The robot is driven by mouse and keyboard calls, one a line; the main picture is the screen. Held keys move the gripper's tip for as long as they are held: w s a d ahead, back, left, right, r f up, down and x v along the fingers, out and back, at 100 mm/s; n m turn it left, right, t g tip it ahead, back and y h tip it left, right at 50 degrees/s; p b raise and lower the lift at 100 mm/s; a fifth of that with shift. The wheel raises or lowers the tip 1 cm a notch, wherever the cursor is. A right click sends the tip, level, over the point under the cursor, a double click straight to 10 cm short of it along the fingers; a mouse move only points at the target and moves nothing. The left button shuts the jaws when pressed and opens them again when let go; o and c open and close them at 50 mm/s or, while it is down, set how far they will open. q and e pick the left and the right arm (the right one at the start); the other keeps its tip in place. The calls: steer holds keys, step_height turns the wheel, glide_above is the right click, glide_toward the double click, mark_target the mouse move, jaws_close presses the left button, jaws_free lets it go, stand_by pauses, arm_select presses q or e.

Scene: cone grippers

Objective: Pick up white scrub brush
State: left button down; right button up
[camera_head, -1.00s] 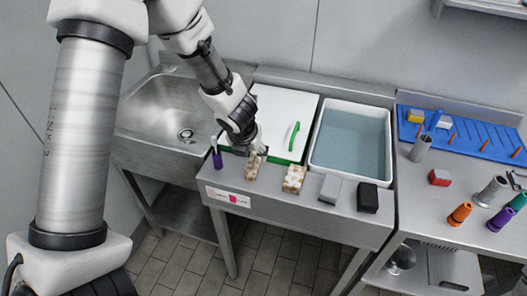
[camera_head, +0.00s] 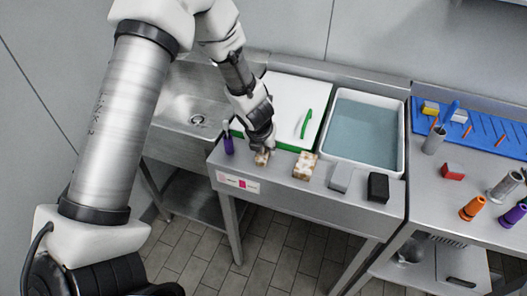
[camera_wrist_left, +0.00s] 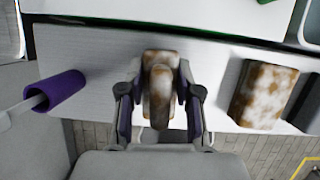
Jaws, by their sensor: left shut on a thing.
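The scrub brush (camera_head: 262,158) is a white block with brown stains at the front of the steel counter. In the left wrist view it has a narrower raised grip (camera_wrist_left: 160,95) along its top. My left gripper (camera_head: 263,147) reaches down over it and is shut on it, one finger on each side of the grip. The gripper hides part of the brush in the head view. I cannot tell whether the brush is clear of the counter. My right gripper is not in view.
A similar stained block (camera_head: 305,165) stands just right of the brush, then a grey block (camera_head: 340,177) and a black block (camera_head: 378,187). Behind are a white board (camera_head: 291,98) and a water-filled tub (camera_head: 401,140).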

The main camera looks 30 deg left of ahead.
arm_select(q)
step_height(320, 180, up, 10)
steer(key=p, duration=0.6)
steer(key=shift+s, duration=0.1)
steer(key=shift+f, duration=0.1)
stand_by(0.3)
